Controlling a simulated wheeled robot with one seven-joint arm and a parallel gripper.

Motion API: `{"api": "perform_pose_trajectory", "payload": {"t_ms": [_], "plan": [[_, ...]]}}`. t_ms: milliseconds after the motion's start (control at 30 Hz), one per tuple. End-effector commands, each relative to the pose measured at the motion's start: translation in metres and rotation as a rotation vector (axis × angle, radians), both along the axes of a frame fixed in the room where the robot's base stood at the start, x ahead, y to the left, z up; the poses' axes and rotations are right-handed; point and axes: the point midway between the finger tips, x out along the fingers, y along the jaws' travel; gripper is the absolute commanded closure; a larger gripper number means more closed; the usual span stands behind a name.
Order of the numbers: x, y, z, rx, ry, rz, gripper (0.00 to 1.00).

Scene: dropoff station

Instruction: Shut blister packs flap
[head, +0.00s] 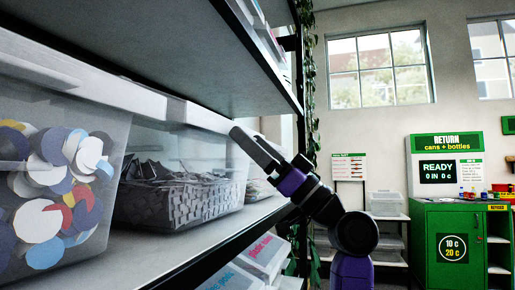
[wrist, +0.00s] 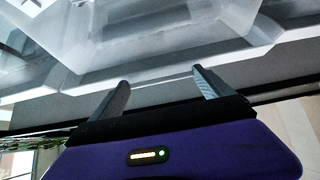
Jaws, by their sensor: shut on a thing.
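A clear bin (head: 215,180) with dark strip-like pieces, likely the blister packs, stands mid-shelf. A white flap (head: 150,103) runs along its top front edge. My gripper (head: 240,133) reaches up from the right to the right end of this edge. In the wrist view, the two fingers of my gripper (wrist: 160,77) stand apart at the white flap edge (wrist: 150,68) and are shut on it. The exact contact between the fingertips and the flap is hard to see.
A bin (head: 60,190) of coloured discs stands at left, and part of another bin (head: 262,187) shows beyond. An upper shelf (head: 195,50) hangs close above. Labelled boxes (head: 262,255) sit below. A green return machine (head: 448,240) stands farther right.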

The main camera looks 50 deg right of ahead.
Motion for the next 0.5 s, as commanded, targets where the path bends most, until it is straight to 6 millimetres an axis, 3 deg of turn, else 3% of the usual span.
{"api": "perform_pose_trajectory", "payload": {"t_ms": [500], "plan": [[0.0079,0.0024,-0.0108,-0.003,0.017,0.003,0.82]]}}
